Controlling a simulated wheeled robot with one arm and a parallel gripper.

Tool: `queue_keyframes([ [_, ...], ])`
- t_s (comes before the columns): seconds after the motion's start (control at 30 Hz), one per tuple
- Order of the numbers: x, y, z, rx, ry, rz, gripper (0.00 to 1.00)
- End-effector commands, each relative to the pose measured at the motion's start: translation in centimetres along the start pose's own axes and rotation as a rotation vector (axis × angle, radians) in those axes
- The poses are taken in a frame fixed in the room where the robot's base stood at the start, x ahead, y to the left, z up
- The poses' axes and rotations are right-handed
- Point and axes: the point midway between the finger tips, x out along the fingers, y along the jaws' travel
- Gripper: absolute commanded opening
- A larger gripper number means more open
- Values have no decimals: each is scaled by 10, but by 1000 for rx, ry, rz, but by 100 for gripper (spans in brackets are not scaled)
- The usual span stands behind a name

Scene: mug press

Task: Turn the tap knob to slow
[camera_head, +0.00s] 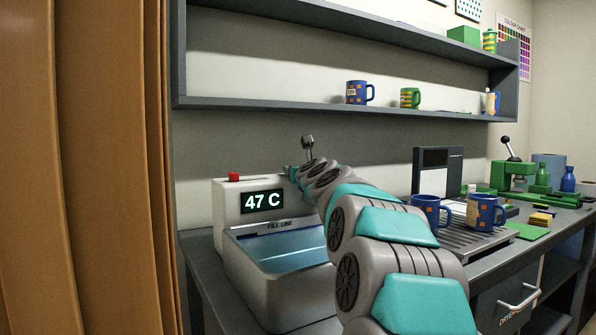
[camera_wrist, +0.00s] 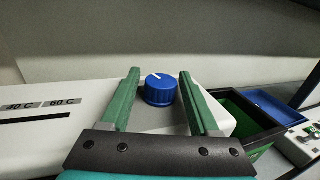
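The tap knob (camera_wrist: 160,91) is a round blue knob with a white pointer mark, on the white top of the water bath, in the wrist view. My gripper (camera_wrist: 162,76) is open, with its green fingers on either side of the knob and visible gaps to it. The white bath housing (camera_head: 228,205) shows in the head view, with a display reading 47 C (camera_head: 263,202) and a red button (camera_head: 234,177). My arm hides the knob in the head view. No slow label is readable.
Water fills the basin (camera_head: 290,260) below the display. Two blue mugs (camera_head: 428,212) stand on the grey slatted tray to the right. A shelf (camera_head: 300,106) runs above.

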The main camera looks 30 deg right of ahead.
Motion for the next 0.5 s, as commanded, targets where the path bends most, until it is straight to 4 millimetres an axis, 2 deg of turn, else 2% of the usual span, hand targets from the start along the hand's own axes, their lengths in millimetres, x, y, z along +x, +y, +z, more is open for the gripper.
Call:
queue_keyframes([
  [0.1, 0, 0, -1, 0, 1, 0, 74],
  [0.37, 0, 0, -1, 0, 2, 0, 74],
  [0.5, -8, -1, 0, 1, 0, 0, 74],
])
